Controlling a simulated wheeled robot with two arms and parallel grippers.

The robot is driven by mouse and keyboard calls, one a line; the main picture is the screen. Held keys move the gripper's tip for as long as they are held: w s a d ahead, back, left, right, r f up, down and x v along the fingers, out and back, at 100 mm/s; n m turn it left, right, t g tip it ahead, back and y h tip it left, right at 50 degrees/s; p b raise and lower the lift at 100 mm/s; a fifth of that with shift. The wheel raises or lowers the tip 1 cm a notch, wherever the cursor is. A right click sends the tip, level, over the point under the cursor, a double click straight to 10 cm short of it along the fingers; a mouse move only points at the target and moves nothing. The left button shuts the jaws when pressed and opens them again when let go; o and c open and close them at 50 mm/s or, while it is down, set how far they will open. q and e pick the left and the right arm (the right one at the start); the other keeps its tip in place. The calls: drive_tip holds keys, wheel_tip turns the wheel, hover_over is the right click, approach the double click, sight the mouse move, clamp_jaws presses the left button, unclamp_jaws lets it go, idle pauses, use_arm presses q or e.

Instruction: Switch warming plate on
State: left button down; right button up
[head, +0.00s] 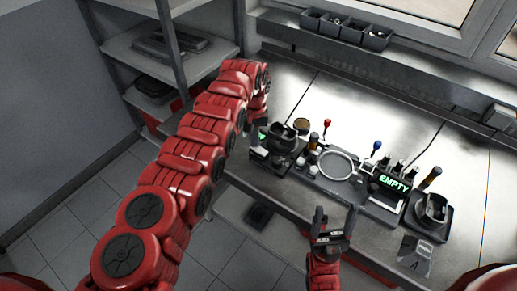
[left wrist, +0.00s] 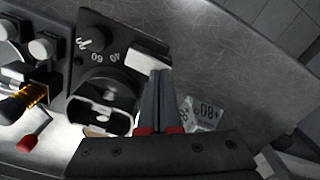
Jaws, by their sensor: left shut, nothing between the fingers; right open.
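The warming plate appears to be the black unit (left wrist: 88,75) with a numbered dial (left wrist: 104,60) in the left wrist view. A round metal part (left wrist: 103,100) sits on it, and a pale block (left wrist: 149,58) is at its corner. In the head view the unit (head: 281,158) stands at the left of the bench fixtures. My left gripper (left wrist: 161,74) is shut and empty, its tips close to the pale block; I cannot tell whether they touch. In the head view the left gripper (head: 257,128) is partly hidden. My right gripper (head: 331,222) is open and empty at the bench's front edge.
A tray with a ring (head: 336,164), red and blue levers and a display reading EMPTY (head: 392,182) stand to the right. Another black unit (head: 430,213) and a card (head: 416,256) are further right. Small bins (head: 345,30) are at the back.

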use_arm(q)
drive_tip(key=shift+f, duration=0.3)
drive_tip(key=shift+r+p, duration=0.65)
drive_tip(key=shift+r, duration=0.6)
wheel_tip(320, 180, up, 2)
drive_tip(key=shift+r+p, duration=0.1)
drive_tip(key=shift+p, duration=0.3)
drive_tip(key=shift+r, duration=1.15)
